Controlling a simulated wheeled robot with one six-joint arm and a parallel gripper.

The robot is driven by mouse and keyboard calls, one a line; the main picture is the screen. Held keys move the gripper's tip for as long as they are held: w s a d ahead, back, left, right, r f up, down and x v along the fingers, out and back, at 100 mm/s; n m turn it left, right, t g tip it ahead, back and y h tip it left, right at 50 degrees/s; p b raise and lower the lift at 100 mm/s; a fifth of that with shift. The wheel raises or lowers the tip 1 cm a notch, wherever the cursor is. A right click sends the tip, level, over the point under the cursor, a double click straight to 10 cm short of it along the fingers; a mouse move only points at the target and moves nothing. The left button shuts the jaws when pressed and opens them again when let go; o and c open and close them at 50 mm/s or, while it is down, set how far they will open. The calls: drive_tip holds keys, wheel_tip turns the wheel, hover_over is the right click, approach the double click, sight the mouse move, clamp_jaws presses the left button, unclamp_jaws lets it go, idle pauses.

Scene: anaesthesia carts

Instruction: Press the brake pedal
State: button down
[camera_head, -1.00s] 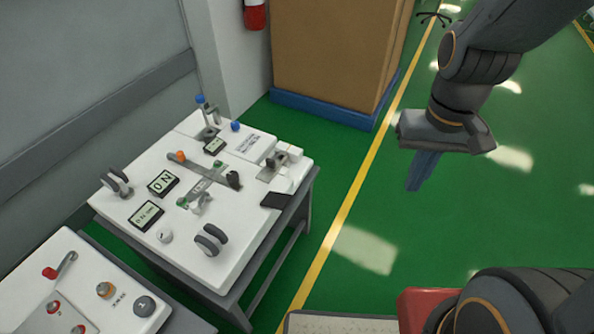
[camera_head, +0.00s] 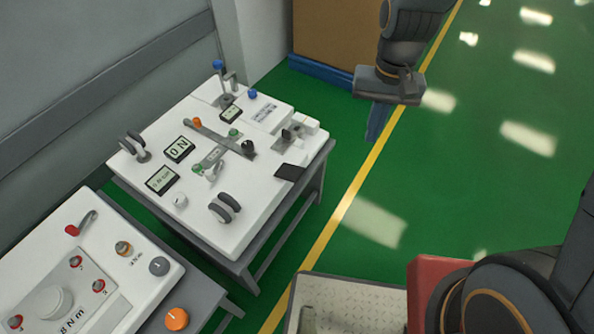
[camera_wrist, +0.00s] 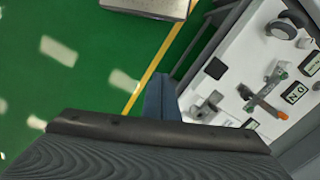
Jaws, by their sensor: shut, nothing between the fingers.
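A white-topped workbench (camera_head: 236,232) stands left of centre and carries several levers, wheels and small displays. A flat black pad (camera_head: 290,172) at its right edge looks like a pedal; I cannot be sure that it is the brake pedal. The pad also shows in the wrist view (camera_wrist: 215,68).
A second white panel (camera_head: 128,262) with red and orange knobs stands at the lower left. A brown box on a blue base (camera_head: 322,67) is behind. A grey textured plate (camera_head: 350,300) lies at the bottom. The green floor to the right is clear.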

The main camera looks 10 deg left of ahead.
drive_tip(key=w+a+f, duration=0.2)
drive_tip(key=a+f, duration=0.2)
drive_tip(key=a, duration=0.4)
drive_tip(key=p, duration=0.2)
approach(298, 173)
drive_tip(key=shift+w+a+r+g, duration=0.25)
drive_tip(key=shift+w+r+g, duration=0.15)
drive_tip(key=shift+r, duration=0.05)
drive_tip(key=f+b, duration=0.5)
drive_tip(key=f, duration=0.2)
drive_tip(key=shift+s+d+b, duration=0.1)
drive_tip(key=shift+s+b, duration=0.2)
drive_tip(key=shift+b, duration=0.1)
